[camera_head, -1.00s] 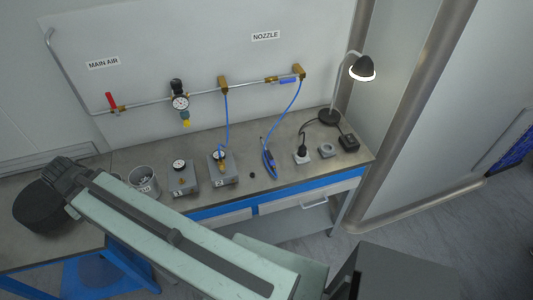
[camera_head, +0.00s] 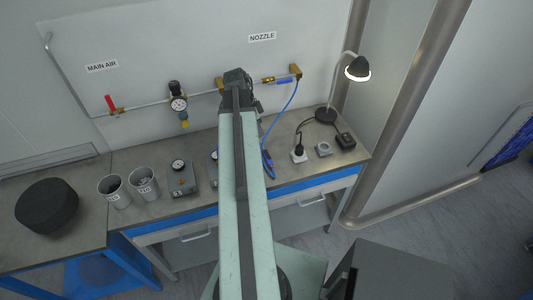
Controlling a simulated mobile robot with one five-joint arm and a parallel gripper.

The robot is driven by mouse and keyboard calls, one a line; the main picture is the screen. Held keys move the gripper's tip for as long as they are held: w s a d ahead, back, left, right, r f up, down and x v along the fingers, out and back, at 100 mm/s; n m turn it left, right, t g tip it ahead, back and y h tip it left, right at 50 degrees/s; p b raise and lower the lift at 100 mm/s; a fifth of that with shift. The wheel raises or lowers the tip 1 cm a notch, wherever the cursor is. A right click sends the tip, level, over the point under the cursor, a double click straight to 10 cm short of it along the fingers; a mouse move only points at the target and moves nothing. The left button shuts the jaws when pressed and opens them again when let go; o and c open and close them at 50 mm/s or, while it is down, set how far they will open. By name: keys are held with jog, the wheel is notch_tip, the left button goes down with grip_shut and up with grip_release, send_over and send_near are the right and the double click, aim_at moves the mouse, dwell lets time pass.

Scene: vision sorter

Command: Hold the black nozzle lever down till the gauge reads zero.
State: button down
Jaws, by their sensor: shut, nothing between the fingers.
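The blue air nozzle (camera_head: 267,160) lies on the bench just right of my arm, partly hidden by it. Its blue hose rises to the pipe under the NOZZLE sign (camera_head: 262,37). I cannot make out its black lever. A round gauge (camera_head: 179,104) on the wall regulator and a gauge (camera_head: 178,165) on grey box 3 (camera_head: 183,184) face me; their needles are too small to read. Box 2 is mostly behind my arm, with only a sliver of its gauge (camera_head: 214,155) showing. My arm reaches toward the wall pipe; my gripper is hidden behind its dark end.
Two grey cups (camera_head: 115,193) (camera_head: 144,183) and a black round cushion-like object (camera_head: 46,203) stand at the left. A red-handled valve (camera_head: 111,102) is on the pipe.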

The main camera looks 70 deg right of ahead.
aim_at(269, 158)
jog(key=b+x, duration=0.9)
jog(key=a+b+x, duration=0.1)
jog(key=b+x, duration=0.3)
jog(key=x, duration=0.1)
jog(key=shift+w+f+b, duration=0.2)
jog(key=shift+w+b, duration=0.15)
jog(key=shift+r, duration=0.1)
